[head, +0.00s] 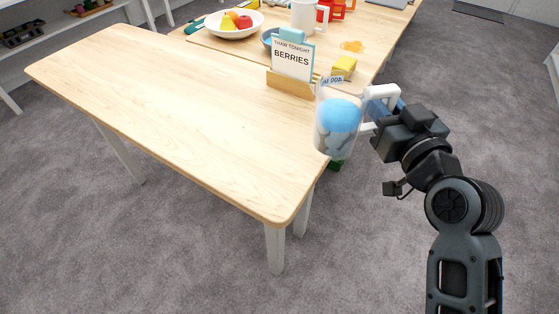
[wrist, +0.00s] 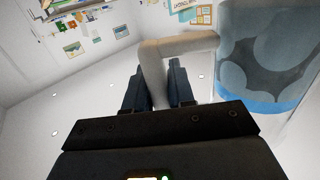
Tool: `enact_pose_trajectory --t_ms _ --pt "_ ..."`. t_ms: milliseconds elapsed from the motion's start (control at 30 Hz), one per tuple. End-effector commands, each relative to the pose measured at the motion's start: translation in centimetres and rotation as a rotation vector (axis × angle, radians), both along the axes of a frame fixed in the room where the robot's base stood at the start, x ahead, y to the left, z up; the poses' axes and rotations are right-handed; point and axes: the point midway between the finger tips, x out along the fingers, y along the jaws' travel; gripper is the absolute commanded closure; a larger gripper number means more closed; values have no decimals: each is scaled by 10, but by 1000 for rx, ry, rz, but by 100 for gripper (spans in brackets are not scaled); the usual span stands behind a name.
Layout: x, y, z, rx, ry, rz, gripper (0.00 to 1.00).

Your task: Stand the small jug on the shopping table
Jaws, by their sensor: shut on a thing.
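My gripper (head: 375,118) is shut on the handle and holds the jug near the right edge of the wooden table (head: 180,115). The jug looks upright, and I cannot tell its exact height over the table edge. In the wrist view, the fingers (wrist: 160,90) close on the pale handle, with the jug body (wrist: 262,55) at the right. The near part of the table is bare.
A card reading "THAW TONIGHT BERRIES" (head: 292,58) stands in a wooden holder (head: 290,83) just behind the jug. A yellow block (head: 344,66), a fruit bowl (head: 234,24) and a white pitcher (head: 304,15) are farther back. The table's left and front are clear.

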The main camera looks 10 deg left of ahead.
Motion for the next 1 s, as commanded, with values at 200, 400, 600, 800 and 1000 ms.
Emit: enact_pose_trajectory --t_ms 200,400,600,800,1000 --pt "2 37 -17 -1 4 11 100" --pt "6 78 -40 0 2 11 100" --pt "10 107 -59 1 1 7 100" --pt "10 116 -71 2 2 6 100" --pt "10 115 -99 1 3 5 100"
